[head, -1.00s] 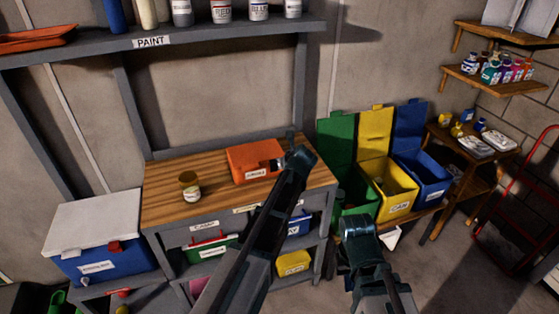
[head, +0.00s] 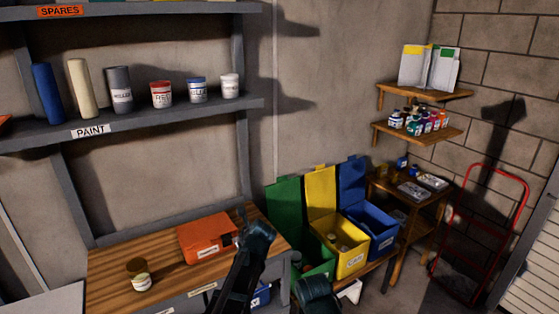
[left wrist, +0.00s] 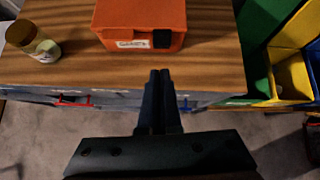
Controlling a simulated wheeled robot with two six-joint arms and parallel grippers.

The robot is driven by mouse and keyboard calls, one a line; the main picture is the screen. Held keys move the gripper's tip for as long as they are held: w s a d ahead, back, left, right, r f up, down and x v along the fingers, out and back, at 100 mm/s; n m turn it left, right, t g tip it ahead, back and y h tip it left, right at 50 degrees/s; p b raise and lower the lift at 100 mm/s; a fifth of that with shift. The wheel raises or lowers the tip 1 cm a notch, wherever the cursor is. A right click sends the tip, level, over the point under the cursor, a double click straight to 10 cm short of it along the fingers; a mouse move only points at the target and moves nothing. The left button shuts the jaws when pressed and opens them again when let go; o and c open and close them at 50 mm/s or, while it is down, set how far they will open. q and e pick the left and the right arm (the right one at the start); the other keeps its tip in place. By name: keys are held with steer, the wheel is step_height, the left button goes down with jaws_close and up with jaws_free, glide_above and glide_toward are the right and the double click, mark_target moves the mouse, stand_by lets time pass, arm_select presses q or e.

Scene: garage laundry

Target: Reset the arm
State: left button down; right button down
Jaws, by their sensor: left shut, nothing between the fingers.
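My left gripper (head: 243,214) reaches up from the bottom of the head view, in front of the workbench (head: 110,270) and beside an orange box (head: 205,240). In the left wrist view its two fingers (left wrist: 160,76) are together with nothing between them. They are in front of the bench edge, below the orange box (left wrist: 140,15); I cannot tell whether they touch it. My right arm's end (head: 316,292) shows at the bottom of the head view, right of the left arm; its fingertips cannot be made out.
A jar (head: 139,275) stands on the bench. Green (head: 285,205), yellow (head: 350,260) and blue (head: 383,240) bins stand right of it. A paint shelf (head: 180,115) hangs above. A small wooden table (head: 410,205) and red hand truck (head: 465,230) are farther right.

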arm_select(q)
steer(key=s+d+f+n+g+h, duration=0.1)
steer(key=s+d+n, duration=0.3)
steer(key=s+n, duration=0.4)
steer(key=s+d+f+n+g+h, duration=0.2)
steer(key=s+d+f+n+g, duration=0.2)
steer(key=s+n, duration=0.4)
steer(key=s+d+f+n+g+h, duration=0.1)
steer(key=s+d+n, duration=0.4)
steer(key=s, duration=0.9)
steer(key=f+n+g, duration=0.1)
steer(key=n+g, duration=0.1)
steer(key=shift+s+f+n, duration=0.2)
steer(key=shift+s+n, duration=0.05)
steer(key=shift+n, duration=0.15)
